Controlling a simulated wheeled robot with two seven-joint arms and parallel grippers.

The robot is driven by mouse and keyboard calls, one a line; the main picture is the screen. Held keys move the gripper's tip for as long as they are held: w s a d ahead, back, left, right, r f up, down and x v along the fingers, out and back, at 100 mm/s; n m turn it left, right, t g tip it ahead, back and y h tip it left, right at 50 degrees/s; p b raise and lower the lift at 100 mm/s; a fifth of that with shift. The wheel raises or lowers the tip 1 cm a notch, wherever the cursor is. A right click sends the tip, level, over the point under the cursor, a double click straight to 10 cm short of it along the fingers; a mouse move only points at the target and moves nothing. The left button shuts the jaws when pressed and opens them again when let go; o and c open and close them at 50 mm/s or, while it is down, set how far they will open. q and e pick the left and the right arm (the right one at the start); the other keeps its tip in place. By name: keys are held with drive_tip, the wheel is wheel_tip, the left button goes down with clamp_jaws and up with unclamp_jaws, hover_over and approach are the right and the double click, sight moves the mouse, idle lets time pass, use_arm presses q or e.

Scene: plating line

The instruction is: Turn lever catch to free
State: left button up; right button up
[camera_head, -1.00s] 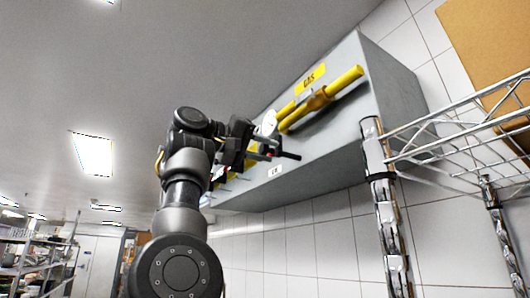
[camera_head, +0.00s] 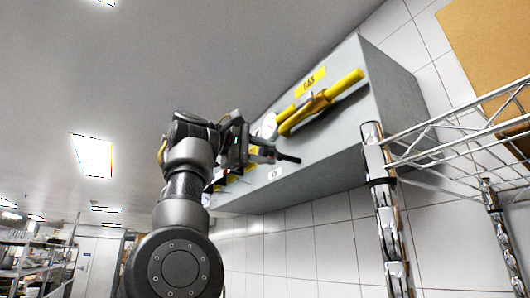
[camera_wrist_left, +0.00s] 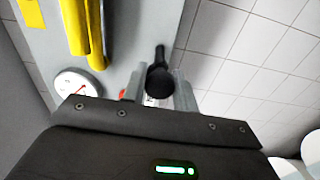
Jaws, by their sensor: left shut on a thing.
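The lever catch (camera_head: 288,158) is a black bar at the lower part of the grey gas panel; in the head view it points right and slightly down. In the left wrist view its black rounded end (camera_wrist_left: 159,78) shows between the fingers. My left gripper (camera_head: 256,154) is at the lever and shut on it; its grey fingers also show in the wrist view (camera_wrist_left: 158,92), one on each side of the black end. The lever's base and pivot are mostly hidden by the gripper. My right gripper is not in view.
The grey panel box (camera_head: 335,140) carries a yellow GAS label (camera_head: 311,82), a yellow pipe and handle (camera_head: 322,102) and a round gauge (camera_wrist_left: 77,86) close to my left gripper. A wire shelf (camera_head: 460,135) with a chrome post (camera_head: 384,200) stands to the right.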

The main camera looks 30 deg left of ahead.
use_arm(q)
drive_tip(key=shift+n, duration=0.4)
drive_tip(key=o, duration=0.9)
drive_tip(key=shift+a, duration=0.15)
drive_tip(key=shift+s, duration=0.1)
drive_tip(key=shift+s+f, duration=0.1)
drive_tip(key=shift+s, duration=0.05)
drive_tip(key=b+v, duration=0.4)
drive_tip(key=v, duration=0.6)
drive_tip(key=shift+s+a, duration=0.15)
drive_tip(key=shift+a, duration=0.05)
